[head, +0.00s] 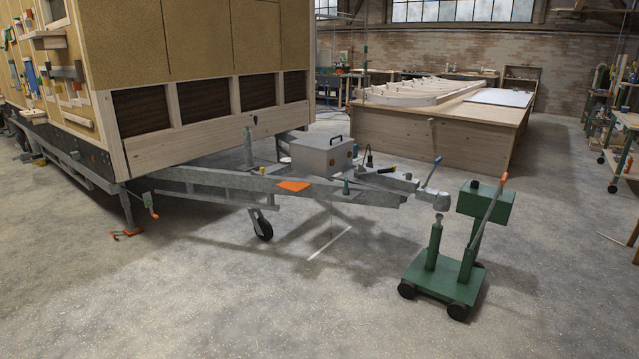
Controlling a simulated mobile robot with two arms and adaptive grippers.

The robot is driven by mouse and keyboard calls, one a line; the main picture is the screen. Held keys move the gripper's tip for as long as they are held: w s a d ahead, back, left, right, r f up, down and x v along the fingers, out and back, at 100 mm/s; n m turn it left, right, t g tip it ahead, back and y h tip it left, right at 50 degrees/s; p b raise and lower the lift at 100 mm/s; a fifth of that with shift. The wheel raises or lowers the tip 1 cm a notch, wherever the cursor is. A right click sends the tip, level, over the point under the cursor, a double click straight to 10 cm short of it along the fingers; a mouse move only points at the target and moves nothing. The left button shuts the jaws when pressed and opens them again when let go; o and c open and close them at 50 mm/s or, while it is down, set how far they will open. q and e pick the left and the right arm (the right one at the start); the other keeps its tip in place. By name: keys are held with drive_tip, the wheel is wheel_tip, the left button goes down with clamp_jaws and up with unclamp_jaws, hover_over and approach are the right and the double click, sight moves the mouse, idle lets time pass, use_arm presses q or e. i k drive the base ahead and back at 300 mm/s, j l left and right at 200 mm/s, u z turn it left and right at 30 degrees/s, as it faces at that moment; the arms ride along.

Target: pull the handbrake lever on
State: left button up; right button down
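The trailer's grey A-frame drawbar (330,190) runs from under the hut to a grey coupling head (440,199) at its right end. A short lever with a dark grip and yellow end (387,170) lies low over the drawbar behind the coupling; it looks like the handbrake lever, but it is small here. A thin black upright piece (369,156) stands beside it. Neither of my grippers is in view.
A green wheeled trolley (440,278) with an orange-tipped lever stands right in front of the coupling. A grey box (322,156) sits on the drawbar; a jockey wheel (262,226) is below. A wooden bench (440,135) stands behind. The front floor is clear.

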sight(375, 172)
drive_tip(key=i, duration=4.3)
drive_tip(key=z, duration=0.3)
